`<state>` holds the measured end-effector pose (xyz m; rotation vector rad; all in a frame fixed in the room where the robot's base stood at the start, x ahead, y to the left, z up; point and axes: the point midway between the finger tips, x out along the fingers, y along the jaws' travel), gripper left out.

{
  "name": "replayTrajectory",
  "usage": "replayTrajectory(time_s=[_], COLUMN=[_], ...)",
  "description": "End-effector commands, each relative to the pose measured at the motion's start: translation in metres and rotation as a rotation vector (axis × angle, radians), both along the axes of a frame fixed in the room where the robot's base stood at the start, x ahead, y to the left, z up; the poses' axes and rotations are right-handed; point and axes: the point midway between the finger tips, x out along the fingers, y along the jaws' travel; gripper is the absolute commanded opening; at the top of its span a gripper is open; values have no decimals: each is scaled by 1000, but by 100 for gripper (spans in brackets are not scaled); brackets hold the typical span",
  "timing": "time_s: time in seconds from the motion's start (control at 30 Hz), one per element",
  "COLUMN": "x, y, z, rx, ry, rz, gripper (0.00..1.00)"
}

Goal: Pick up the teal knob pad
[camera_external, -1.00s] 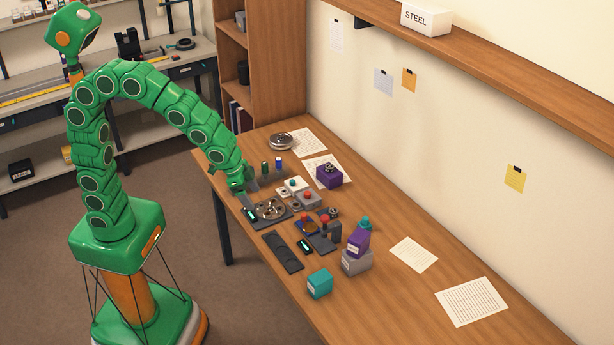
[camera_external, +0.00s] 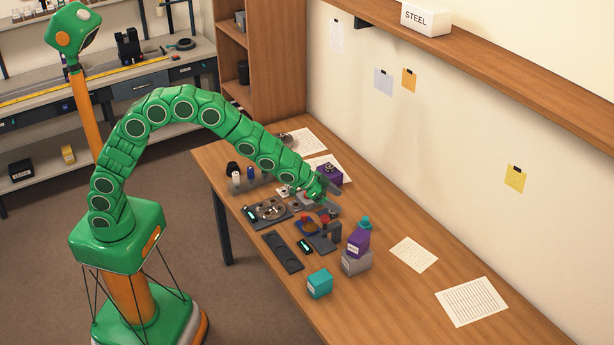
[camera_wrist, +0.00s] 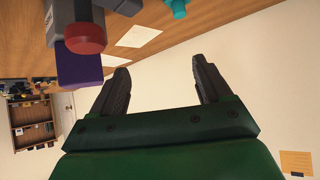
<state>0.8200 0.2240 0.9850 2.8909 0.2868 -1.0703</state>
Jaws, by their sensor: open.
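Another teal knob-like piece (camera_external: 364,223) stands beside a purple block at the right of the cluster; I cannot tell which is the teal knob pad. A teal piece (camera_wrist: 178,8) also shows at the top edge of the wrist view. My gripper (camera_external: 333,195) is over the back of the cluster, near the purple box. Its dark fingers are apart and empty in the wrist view (camera_wrist: 162,82).
A purple box (camera_external: 330,171) is right beside my gripper. A purple block (camera_external: 357,242) sits on a grey block (camera_external: 356,263). A teal box (camera_external: 320,284) stands at the front. A red knob (camera_wrist: 85,38) is close in the wrist view. The table's right side holds only papers.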

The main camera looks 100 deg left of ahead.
Motion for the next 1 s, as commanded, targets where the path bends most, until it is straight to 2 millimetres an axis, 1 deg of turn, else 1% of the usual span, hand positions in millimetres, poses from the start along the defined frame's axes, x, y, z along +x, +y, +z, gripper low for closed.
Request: replayTrajectory(time_s=[0.03,0.2,0.4,0.6,0.77,0.87,1.0], x=[9,37,57,65,66,66,65], y=[9,34,56,65,65,65,65], z=[-9,-28,-47,-52,-60,-72,-94], rx=[1,8,15,19,19,19,17], ry=[-20,-101,-172,-206,-209,-207,-203], rz=[4,6,6,5,4,4,6], gripper=[78,78,78,78,78,78,78])
